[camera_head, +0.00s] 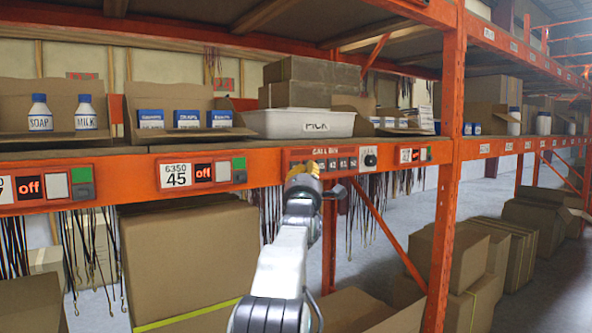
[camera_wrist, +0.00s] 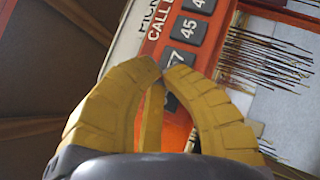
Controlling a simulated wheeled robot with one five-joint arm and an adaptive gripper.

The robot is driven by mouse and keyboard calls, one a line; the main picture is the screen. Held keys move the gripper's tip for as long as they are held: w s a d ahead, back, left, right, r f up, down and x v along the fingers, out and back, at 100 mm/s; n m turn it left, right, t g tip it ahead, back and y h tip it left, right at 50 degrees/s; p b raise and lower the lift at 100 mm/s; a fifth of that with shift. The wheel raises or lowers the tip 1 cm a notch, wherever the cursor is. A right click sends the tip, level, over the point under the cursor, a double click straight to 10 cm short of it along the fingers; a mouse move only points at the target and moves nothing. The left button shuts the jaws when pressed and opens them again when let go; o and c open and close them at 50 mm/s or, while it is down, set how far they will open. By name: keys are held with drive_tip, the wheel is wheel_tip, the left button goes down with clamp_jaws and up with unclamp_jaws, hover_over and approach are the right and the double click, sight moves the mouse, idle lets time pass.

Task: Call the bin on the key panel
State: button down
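The orange key panel (camera_head: 329,153) marked "CALL BIN" sits on the shelf's front beam, with a row of dark numbered keys. In the wrist view the orange panel (camera_wrist: 153,48) shows grey keys, one (camera_wrist: 188,29) reading 45. My gripper (camera_head: 303,170) is in front of the panel's left part and hides some of it. Its yellow fingers (camera_wrist: 165,66) are drawn together at the tips with nothing between them. The tips overlap a key ending in 7 (camera_wrist: 181,57) in the wrist view; I cannot tell whether they touch it. A white bin (camera_head: 300,123) stands above the panel.
Open cartons hold bottles (camera_head: 86,112) and blue-white boxes (camera_head: 187,119) on the shelf. A black round knob (camera_head: 370,160) is right of the keys. Cords (camera_head: 92,235) hang below the beam. Large cartons (camera_head: 190,255) stand underneath, and an orange upright (camera_head: 447,180) is to the right.

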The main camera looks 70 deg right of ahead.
drive_tip(key=shift+w+d+p, duration=0.3)
drive_tip(key=shift+w+d, duration=0.25)
drive_tip(key=shift+w, duration=0.15)
idle(2.5)
